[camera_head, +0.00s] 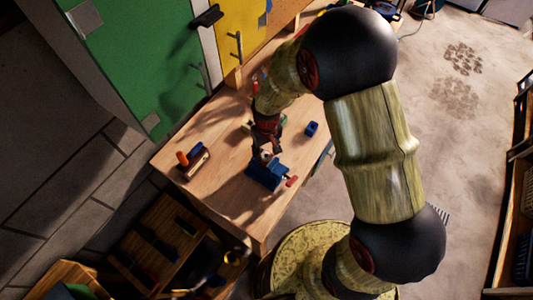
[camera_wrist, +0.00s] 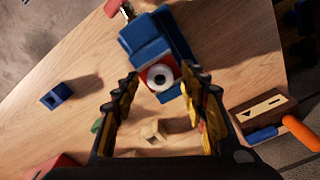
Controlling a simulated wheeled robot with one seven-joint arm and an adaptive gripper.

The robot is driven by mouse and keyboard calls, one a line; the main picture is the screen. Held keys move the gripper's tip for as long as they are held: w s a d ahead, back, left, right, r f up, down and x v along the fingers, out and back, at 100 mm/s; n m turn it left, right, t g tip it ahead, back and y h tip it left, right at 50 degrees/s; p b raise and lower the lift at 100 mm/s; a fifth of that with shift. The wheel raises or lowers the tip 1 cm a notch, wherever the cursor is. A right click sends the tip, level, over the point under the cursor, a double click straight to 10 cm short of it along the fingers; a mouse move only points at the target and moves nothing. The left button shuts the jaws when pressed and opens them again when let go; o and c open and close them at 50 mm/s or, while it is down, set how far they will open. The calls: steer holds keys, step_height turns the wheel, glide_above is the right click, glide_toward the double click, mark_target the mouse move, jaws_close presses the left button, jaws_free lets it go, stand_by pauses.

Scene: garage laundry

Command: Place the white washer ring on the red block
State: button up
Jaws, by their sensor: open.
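The white washer ring (camera_wrist: 160,77) appears to lie flat over the red block (camera_wrist: 144,75), whose edges show around it, beside the blue vise (camera_wrist: 150,40). The ring also shows small in the head view (camera_head: 265,157), near the blue vise (camera_head: 265,175). My gripper (camera_wrist: 162,82) is open, with one finger on each side of the ring in the wrist view and nothing gripped. In the head view my gripper (camera_head: 266,143) hangs over the workbench just behind the vise. Whether the fingers touch the ring cannot be told.
On the workbench (camera_head: 225,200) are a small blue block (camera_head: 312,129) and a wooden tool with an orange handle (camera_head: 190,158). A small wooden block (camera_wrist: 152,132) and a green piece (camera_wrist: 97,125) lie near the fingers. The bench's front left is clear.

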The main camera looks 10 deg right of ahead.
steer(key=s+d+r+m+t, duration=0.1)
steer(key=s+d+r, duration=0.2)
steer(key=r, duration=1)
steer(key=s+d+r+t, duration=0.2)
steer(key=s+r, duration=0.1)
steer(key=r, duration=1.1)
steer(key=s+d+r+m+t, duration=0.1)
steer(key=s+d+r, duration=0.1)
steer(key=s, duration=0.3)
steer(key=s+d+r+m+t, duration=0.1)
steer(key=s+d+r, duration=0.1)
steer(key=s+r, duration=0.3)
steer(key=shift+s+d+r+t+b, duration=0.15)
steer(key=shift+s+d+t+b, duration=0.15)
steer(key=shift+s, duration=0.3)
step_height(320, 180, down, 19)
steer(key=b, duration=1.9)
